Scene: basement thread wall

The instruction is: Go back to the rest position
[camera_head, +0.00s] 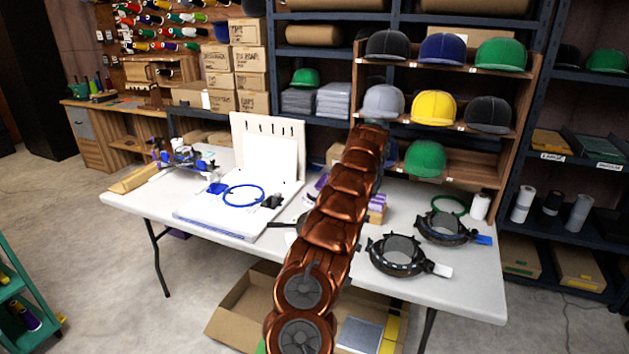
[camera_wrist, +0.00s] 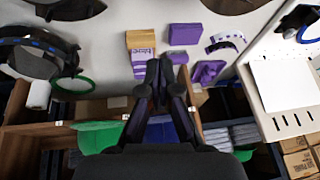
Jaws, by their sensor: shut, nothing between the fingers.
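My gripper (camera_wrist: 160,68) shows in the wrist view with its two dark fingers together at the tips and nothing between them. It is over or near the shelf edge of the table, close to a wooden block with a purple-and-white label (camera_wrist: 140,48) and purple pieces (camera_wrist: 186,34); I cannot tell the height between them. In the head view my copper-coloured arm reaches over the white table (camera_head: 462,292) toward the cap shelf, and the gripper itself is hidden behind the arm.
A wooden cap shelf (camera_head: 527,85) stands behind the table. Dark cap hoops (camera_head: 400,258) lie at the table's right, and a white board with a blue ring (camera_head: 243,195) at its left. A cardboard box (camera_head: 238,312) sits under the table. Open floor lies at left.

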